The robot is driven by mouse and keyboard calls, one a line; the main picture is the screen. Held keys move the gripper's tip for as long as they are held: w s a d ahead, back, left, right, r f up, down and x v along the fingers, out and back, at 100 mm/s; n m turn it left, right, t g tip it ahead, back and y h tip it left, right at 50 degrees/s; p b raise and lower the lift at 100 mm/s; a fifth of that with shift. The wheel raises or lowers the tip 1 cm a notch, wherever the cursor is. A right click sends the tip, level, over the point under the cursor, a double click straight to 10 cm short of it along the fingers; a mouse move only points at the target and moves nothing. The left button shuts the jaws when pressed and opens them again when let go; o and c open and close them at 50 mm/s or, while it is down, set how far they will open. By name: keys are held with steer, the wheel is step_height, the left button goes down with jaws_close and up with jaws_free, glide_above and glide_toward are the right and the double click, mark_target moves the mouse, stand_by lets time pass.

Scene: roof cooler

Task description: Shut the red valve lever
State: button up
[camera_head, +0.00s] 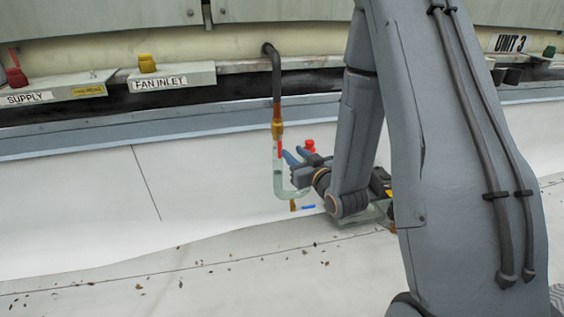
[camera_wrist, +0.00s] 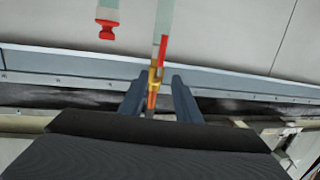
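The red valve lever (camera_head: 280,148) is a narrow red strip beside the upright pipe, just below a brass valve (camera_head: 277,129) in the head view. In the wrist view the lever (camera_wrist: 163,46) lies along the pale pipe, beside the brass valve (camera_wrist: 156,76). My gripper (camera_head: 293,153) is just right of the pipe in the head view. In the wrist view its two dark fingers (camera_wrist: 158,82) are apart, one on each side of the valve in the picture. I see no grip on the lever. Whether a finger touches it I cannot tell.
A red cap (camera_head: 310,145) stands right of the pipe, behind my gripper; it also shows in the wrist view (camera_wrist: 107,28). A blue lever (camera_head: 308,207) sits below on a small brass valve. A black hose (camera_head: 276,75) runs up from the pipe.

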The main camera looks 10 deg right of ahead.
mark_target(279, 145)
steer(key=w+a+f+t+b, duration=0.1)
steer(key=w+b, duration=0.4)
steer(key=w, duration=0.3)
steer(key=shift+a+f+y, duration=0.25)
steer(key=shift+f+y, duration=0.05)
steer(key=shift+f, duration=0.1)
steer(key=shift+w, duration=0.1)
jaws_close()
